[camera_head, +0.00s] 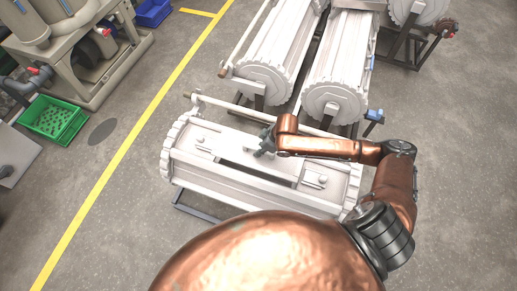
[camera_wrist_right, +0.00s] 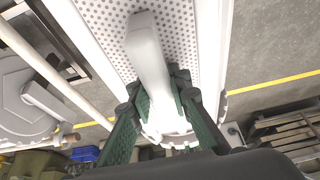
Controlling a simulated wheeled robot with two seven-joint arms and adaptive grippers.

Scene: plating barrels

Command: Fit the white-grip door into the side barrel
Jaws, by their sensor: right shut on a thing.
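The side barrel (camera_head: 180,168) lies across the front in the head view, a pale barrel with toothed ends and a long opening on its upper face. A dark strip of the opening shows along its front part. My right gripper (camera_head: 265,142) is over the middle of this barrel. In the right wrist view my right gripper (camera_wrist_right: 160,90) is shut on the white grip (camera_wrist_right: 148,50) of a perforated pale door panel (camera_wrist_right: 190,30). The door's outline is hard to separate from the barrel in the head view, so I cannot tell whether it is seated. My left gripper is out of view.
Two more pale barrels (camera_head: 262,75) (camera_head: 335,92) stand behind, with a narrow gap between them. A green crate (camera_head: 55,120) and a machine frame (camera_head: 80,60) stand at the left. A yellow floor line (camera_head: 120,150) crosses clear floor.

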